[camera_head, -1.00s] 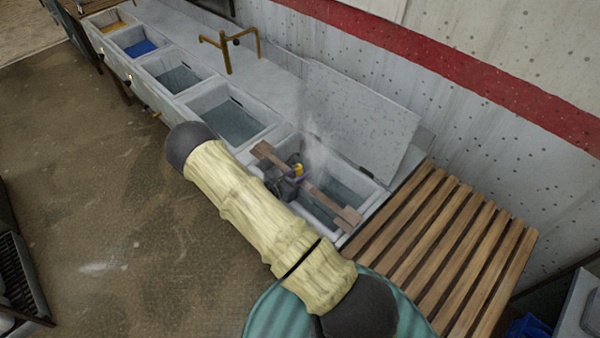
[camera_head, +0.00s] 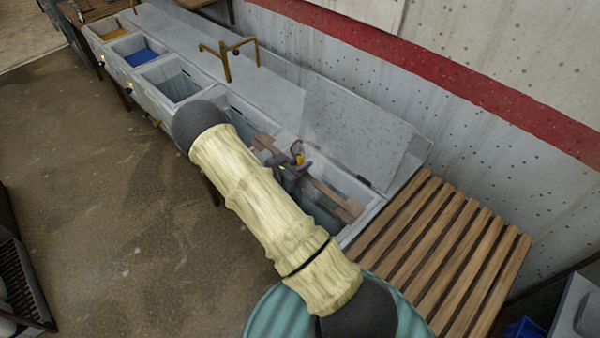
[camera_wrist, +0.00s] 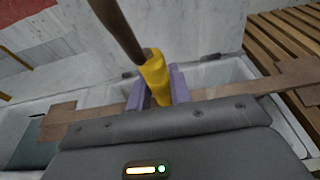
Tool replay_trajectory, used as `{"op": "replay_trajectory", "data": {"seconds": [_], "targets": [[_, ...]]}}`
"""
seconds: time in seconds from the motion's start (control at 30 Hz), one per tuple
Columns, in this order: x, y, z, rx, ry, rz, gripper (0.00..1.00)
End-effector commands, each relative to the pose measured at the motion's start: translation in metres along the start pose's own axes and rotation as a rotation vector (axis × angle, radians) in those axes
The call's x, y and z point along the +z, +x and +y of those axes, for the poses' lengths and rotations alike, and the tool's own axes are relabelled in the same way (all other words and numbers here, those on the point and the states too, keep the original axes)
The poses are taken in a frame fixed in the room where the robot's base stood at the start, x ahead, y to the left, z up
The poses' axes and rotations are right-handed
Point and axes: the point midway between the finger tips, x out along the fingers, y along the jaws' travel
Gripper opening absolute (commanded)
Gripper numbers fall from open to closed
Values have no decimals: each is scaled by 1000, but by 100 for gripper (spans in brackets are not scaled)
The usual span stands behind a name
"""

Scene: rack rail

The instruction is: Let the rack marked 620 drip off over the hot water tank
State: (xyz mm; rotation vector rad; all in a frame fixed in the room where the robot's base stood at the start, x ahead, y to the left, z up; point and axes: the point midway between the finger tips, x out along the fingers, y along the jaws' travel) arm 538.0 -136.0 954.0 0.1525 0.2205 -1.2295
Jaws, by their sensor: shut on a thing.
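The rack shows as a brown wooden bar (camera_head: 330,195) with blocky ends and a yellow grip (camera_head: 299,158) at its middle. My gripper (camera_wrist: 160,88) is shut on the yellow grip, its purple fingers on both sides of it. The bar (camera_wrist: 273,82) also spans the wrist view. In the head view it lies over the near end tank (camera_head: 362,222), whose lid (camera_head: 355,125) stands open behind it. What hangs below the bar is hidden, and I cannot tell whether the bar touches the rim. No number is readable.
A row of tanks runs to the upper left, including one with blue contents (camera_head: 141,53) and one with yellow (camera_head: 110,30). A brass tap (camera_head: 228,62) stands behind them. A slatted wooden drainboard (camera_head: 440,250) is at the right. The wall is close behind.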

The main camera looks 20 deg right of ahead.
Motion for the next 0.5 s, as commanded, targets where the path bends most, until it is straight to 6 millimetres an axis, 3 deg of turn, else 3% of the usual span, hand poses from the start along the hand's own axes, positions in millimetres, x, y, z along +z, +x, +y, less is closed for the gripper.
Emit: {"op": "replay_trajectory", "data": {"seconds": [0.03, 0.5], "targets": [[18, 0, 1, -3, 5, 5, 0], [131, 4, 3, -4, 7, 63, 0]]}}
